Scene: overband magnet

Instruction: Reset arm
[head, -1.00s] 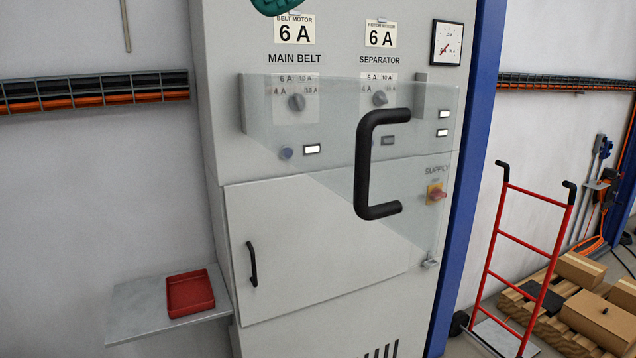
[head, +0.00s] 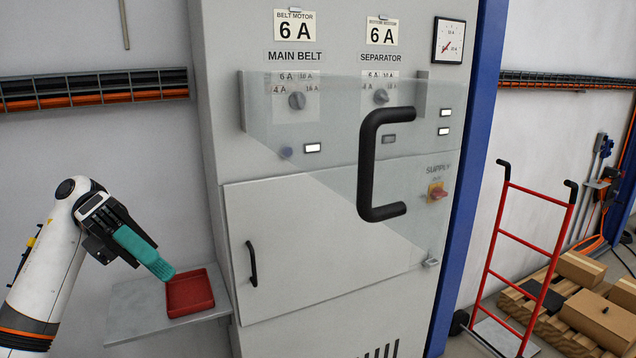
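A tall grey control cabinet (head: 214,130) stands in the middle of the head view. It bears a MAIN BELT dial (head: 297,100) and a SEPARATOR dial (head: 381,96), both behind a clear cover (head: 330,120) with a black C-shaped handle (head: 366,165). A red SUPPLY switch (head: 437,191) is at the right. My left gripper (head: 165,268) is at the lower left, well apart from the cabinet's controls, with teal fingers pointing down and right over the red tray. Its fingers overlap in view, so their opening is unclear. My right gripper is out of view.
A red tray (head: 190,293) lies on a grey shelf (head: 135,318) left of the cabinet. A lower door with a black handle (head: 251,263) is closed. A red hand truck (head: 522,242) and a pallet with cardboard boxes (head: 580,268) stand at the right.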

